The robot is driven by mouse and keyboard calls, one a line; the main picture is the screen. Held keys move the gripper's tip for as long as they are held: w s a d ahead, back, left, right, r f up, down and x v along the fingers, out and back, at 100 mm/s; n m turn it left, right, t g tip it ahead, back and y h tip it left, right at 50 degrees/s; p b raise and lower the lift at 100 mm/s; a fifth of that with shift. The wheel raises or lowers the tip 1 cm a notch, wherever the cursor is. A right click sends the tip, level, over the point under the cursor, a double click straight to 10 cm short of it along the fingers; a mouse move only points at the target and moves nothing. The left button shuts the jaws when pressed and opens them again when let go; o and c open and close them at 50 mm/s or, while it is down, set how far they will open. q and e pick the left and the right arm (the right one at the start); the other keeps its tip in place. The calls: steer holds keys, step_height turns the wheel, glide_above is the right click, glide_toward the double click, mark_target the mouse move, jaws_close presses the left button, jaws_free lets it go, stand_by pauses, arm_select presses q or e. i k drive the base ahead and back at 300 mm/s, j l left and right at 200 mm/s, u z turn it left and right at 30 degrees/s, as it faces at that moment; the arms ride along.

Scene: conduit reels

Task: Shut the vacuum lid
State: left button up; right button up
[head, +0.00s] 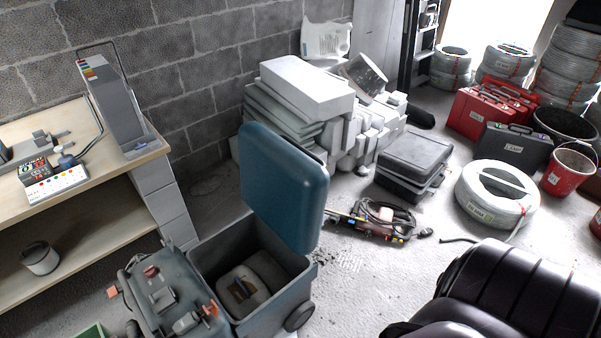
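A teal-blue lid (283,187) stands raised, nearly upright, at the back right of an open grey-blue wheeled tub (291,291). Neither of my grippers is in view, and nothing is seen touching the lid.
A wooden workbench (90,205) stands on the left. White blocks (305,88) are stacked behind the lid. A tool with a cable (375,218) lies right of it, near dark cases (412,160) and a white conduit coil (497,195). A black ribbed shape (515,295) fills the bottom right.

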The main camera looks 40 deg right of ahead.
mark_target(284, 184)
steer(key=k+l, duration=0.1)
steer(key=l, duration=0.3)
steer(key=l+u, duration=0.1)
steer(key=l, duration=0.3)
steer(key=k+l+u, duration=0.1)
steer(key=l, duration=0.3)
steer(key=k+l, duration=0.2)
steer(key=l, duration=0.2)
steer(key=k+l+u, duration=0.1)
steer(key=l, duration=0.25)
steer(key=k+l, duration=0.15)
steer(key=l, duration=0.25)
steer(key=k+l+u, duration=0.1)
steer(key=l, duration=0.3)
steer(key=k+l, duration=0.15)
steer(key=l, duration=0.2)
steer(key=i+l+u, duration=0.15)
steer(key=l, duration=0.25)
steer(key=i+l+u, duration=0.2)
steer(key=l, duration=0.25)
steer(key=i+l+u, duration=0.15)
steer(key=i+l, duration=0.2)
steer(key=i, duration=0.15)
steer(key=i+l+u, duration=0.15)
steer(key=i+l, duration=0.25)
steer(key=i, duration=0.1)
